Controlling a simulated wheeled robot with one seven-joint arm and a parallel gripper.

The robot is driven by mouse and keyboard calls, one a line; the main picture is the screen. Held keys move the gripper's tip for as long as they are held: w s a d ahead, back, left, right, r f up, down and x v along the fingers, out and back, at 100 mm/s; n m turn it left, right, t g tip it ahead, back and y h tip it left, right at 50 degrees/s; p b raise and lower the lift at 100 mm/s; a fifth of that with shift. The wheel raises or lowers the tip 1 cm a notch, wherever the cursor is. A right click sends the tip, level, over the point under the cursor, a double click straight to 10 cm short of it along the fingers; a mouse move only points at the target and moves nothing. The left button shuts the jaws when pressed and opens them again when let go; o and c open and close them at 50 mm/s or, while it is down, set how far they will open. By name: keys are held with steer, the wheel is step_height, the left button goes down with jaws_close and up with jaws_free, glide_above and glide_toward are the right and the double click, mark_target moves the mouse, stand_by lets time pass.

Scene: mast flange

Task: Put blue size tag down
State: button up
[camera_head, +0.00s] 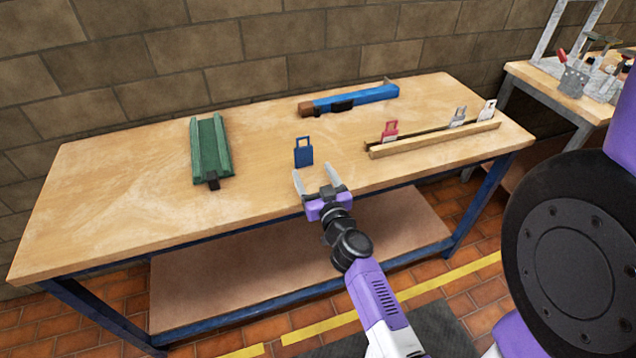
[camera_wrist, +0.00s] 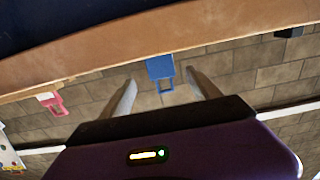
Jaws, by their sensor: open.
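The blue size tag (camera_head: 304,157), a flat plate with an open loop handle on top, appears to stand upright on the wooden workbench (camera_head: 110,205), near the middle. My gripper (camera_head: 315,177) is at the front of the bench, open and empty, just on the near side of the tag. In the wrist view, which looks upside down, the blue tag (camera_wrist: 160,68) shows between the two spread fingers (camera_wrist: 161,84), with a gap on each side. Whether the tag's lower edge fully rests on the bench is hard to tell.
A slotted wooden rack (camera_head: 435,140) on the right holds a red tag (camera_head: 390,132), a grey tag (camera_head: 458,117) and a pale tag (camera_head: 487,111). A green channel-shaped block (camera_head: 210,150) lies left. A blue bar (camera_head: 355,98) lies behind. The bench's left part is clear.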

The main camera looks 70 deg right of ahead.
steer(key=shift+b+v, duration=0.3)
steer(key=shift+v, duration=1.55)
steer(key=s+a+f+n+t+y, duration=0.1)
steer(key=s+a+n+y, duration=0.15)
steer(key=a, duration=0.85)
steer(key=s+a+f+n+t+y, duration=0.1)
steer(key=s+a+y, duration=0.2)
steer(key=a, duration=0.9)
steer(key=s+a+r+n+t+y, duration=0.1)
steer(key=s+a+r+n+y, duration=0.5)
steer(key=s+a, duration=0.5)
step_height(320, 180, up, 3)
steer(key=shift+s+a+r+y, duration=0.1)
steer(key=shift+s+a+y, duration=0.1)
steer(key=shift+a+y, duration=0.75)
steer(key=shift+d+n, duration=0.25)
